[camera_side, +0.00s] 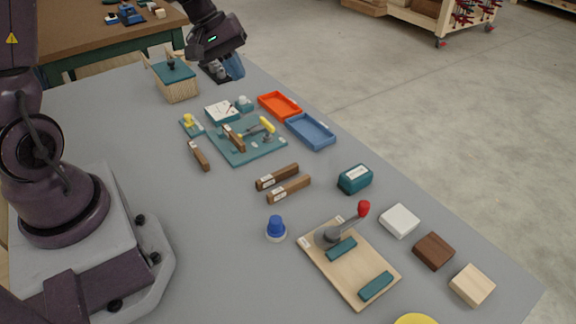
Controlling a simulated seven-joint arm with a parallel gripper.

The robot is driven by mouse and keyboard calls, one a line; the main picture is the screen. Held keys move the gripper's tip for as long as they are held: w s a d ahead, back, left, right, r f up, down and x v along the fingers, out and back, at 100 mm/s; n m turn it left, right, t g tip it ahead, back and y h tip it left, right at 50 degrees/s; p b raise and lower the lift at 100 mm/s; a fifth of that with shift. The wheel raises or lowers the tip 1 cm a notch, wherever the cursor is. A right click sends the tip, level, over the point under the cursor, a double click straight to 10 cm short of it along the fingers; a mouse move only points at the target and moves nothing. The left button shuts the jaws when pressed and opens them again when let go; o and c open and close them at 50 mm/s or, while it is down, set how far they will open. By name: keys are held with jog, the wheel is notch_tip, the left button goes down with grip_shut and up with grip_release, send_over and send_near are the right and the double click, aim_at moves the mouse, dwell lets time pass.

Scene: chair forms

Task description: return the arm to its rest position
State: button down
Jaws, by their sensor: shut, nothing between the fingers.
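The fingertips are small and partly dark in this view. The gap between them and the table surface is hard to judge. My arm reaches in from the top of the picture.
An orange tray (280,105) and a blue tray (311,131) lie below the gripper. A green board (240,150) with a yellow-handled clamp and a wooden board (348,265) with a red-knobbed lever stand nearer. Several blocks line the right edge. The left middle is clear.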

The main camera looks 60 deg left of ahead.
jog(key=s+d+r+m+t+y, duration=0.1)
jog(key=s+d+r+m, duration=0.5)
jog(key=s, duration=0.2)
jog(key=s+d+r+m+y, duration=0.2)
jog(key=s+d+r+m, duration=0.3)
jog(key=s, duration=0.3)
jog(key=shift+d+r+m+t, duration=0.4)
jog(key=shift+d+r, duration=0.25)
jog(key=shift+r, duration=0.15)
jog(key=c, duration=1.8)
grip_release()
jog(key=shift+s, duration=0.1)
jog(key=shift+c, duration=0.2)
